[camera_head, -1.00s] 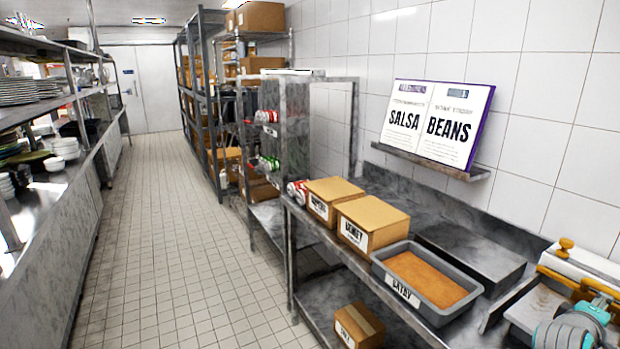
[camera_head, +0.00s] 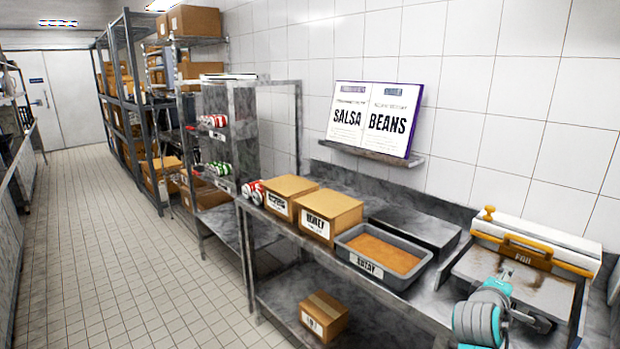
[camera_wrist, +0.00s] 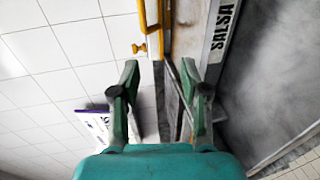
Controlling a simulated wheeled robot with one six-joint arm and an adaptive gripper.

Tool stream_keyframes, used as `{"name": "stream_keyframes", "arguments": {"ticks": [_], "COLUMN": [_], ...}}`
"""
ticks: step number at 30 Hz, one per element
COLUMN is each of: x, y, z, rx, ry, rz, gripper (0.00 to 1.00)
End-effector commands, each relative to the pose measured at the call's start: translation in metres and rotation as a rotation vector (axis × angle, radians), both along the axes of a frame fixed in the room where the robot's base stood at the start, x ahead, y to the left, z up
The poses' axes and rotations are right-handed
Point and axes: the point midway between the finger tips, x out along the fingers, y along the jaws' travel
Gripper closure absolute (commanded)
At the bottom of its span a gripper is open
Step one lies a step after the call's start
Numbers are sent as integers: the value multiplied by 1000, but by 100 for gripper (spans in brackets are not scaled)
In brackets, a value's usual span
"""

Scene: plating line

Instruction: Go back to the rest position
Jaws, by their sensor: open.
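My gripper (camera_wrist: 160,85) shows in the wrist view with its two green and dark fingers spread apart and nothing between them. Beyond the fingers are white wall tiles, a yellow handle and a steel edge with a label reading SALSA.
On the steel counter stand two cardboard boxes (camera_head: 332,213) and a grey tray (camera_head: 360,268) of brown food. A SALSA and BEANS board (camera_head: 376,118) rests on a wall ledge. Shelving (camera_head: 128,100) lines the wall; the tiled aisle (camera_head: 110,240) is clear.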

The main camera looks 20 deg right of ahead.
Motion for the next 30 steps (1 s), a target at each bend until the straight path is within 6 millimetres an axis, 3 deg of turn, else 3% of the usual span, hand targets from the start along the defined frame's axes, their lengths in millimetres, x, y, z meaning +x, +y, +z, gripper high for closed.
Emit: {"name": "stream_keyframes", "arguments": {"ticks": [11, 17, 23, 30], "x": [8, 9, -1, -33], "y": [41, 81, 149, 234], "z": [-43, -81, -134, -184], "rx": [34, 77, 165, 312], "ry": [-52, -103, -190, -310], "rz": [94, 178, 304, 446], "gripper": [55, 55, 55, 55]}}
